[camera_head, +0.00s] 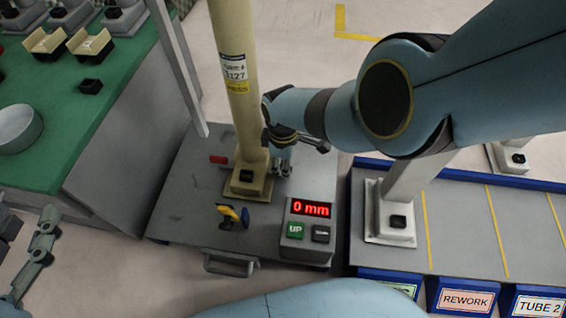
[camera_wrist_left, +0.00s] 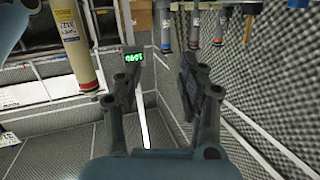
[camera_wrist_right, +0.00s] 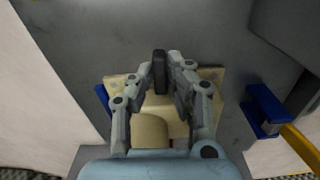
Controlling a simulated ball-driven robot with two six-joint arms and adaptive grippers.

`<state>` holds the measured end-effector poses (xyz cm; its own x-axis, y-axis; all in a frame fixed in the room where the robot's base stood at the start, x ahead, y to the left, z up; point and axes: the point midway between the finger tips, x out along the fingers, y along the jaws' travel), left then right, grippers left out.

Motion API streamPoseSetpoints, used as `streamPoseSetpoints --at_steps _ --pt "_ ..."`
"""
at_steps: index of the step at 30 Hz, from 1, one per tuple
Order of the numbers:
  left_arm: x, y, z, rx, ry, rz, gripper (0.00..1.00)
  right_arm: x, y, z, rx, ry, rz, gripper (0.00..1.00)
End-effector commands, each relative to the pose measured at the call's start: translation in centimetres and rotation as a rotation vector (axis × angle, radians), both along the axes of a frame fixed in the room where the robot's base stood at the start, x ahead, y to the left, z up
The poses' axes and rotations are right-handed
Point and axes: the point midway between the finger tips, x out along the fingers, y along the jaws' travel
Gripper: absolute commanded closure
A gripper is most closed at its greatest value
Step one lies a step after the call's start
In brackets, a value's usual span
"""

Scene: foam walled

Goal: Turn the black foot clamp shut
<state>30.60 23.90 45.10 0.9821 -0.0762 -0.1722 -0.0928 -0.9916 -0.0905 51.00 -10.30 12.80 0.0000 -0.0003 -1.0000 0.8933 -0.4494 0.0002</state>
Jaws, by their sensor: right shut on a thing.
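A cream tube (camera_head: 236,85) stands upright on a square cream foot (camera_head: 247,182) on a grey plate. The foot shows in the right wrist view (camera_wrist_right: 208,78) too. My right gripper (camera_head: 283,165) is low at the right side of the foot. In the right wrist view, its fingers (camera_wrist_right: 160,70) are closed on a dark upright piece, the black foot clamp (camera_wrist_right: 160,60).
A red handle (camera_head: 218,159) lies left of the foot, and a yellow-and-blue handle (camera_head: 232,215) in front. A control box (camera_head: 308,232) reads 0 mm. A green-topped table (camera_head: 60,120) stands left, a rack with labelled bins (camera_head: 467,300) right.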

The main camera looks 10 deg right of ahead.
Motion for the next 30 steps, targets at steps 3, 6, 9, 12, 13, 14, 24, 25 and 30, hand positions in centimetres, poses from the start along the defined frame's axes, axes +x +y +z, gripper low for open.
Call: streamPoseSetpoints --at_steps 3,6,9,12,13,14,24,25,30 --pt "-0.17 0.04 -0.4 0.001 0.016 0.002 0.6 0.01 -0.05 -0.02 0.0 0.0 0.041 1.0" --pt "-0.35 0.07 -0.72 0.0 0.026 0.003 0.6 0.02 -0.05 -0.02 0.0 -0.001 0.065 1.0" --pt "-0.5 0.09 -0.98 0.001 0.033 0.003 0.6 0.02 -0.05 -0.02 0.0 -0.001 0.079 1.0" --pt "-0.58 0.09 -1.09 0.0 0.036 0.003 0.6 0.02 -0.05 -0.02 0.0 -0.001 0.085 1.0" --pt "-0.58 0.09 -1.09 0.0 0.036 0.003 0.6 0.02 -0.05 -0.02 0.0 -0.001 0.086 1.0" --pt "-0.58 0.09 -1.08 0.0 0.036 0.004 0.6 0.02 -0.05 -0.03 0.0 -0.001 0.086 1.0" --pt "-0.46 0.07 -0.78 0.0 0.029 0.004 0.6 0.01 -0.06 -0.03 -0.001 0.0 0.087 0.78" --pt "-0.44 0.07 -0.74 0.0 0.029 0.004 0.6 0.02 -0.05 -0.03 -0.001 0.0 0.086 0.74" --pt "-0.39 0.06 -0.61 0.0 0.026 0.004 0.6 0.01 -0.03 -0.02 0.0 0.0 0.086 0.63"
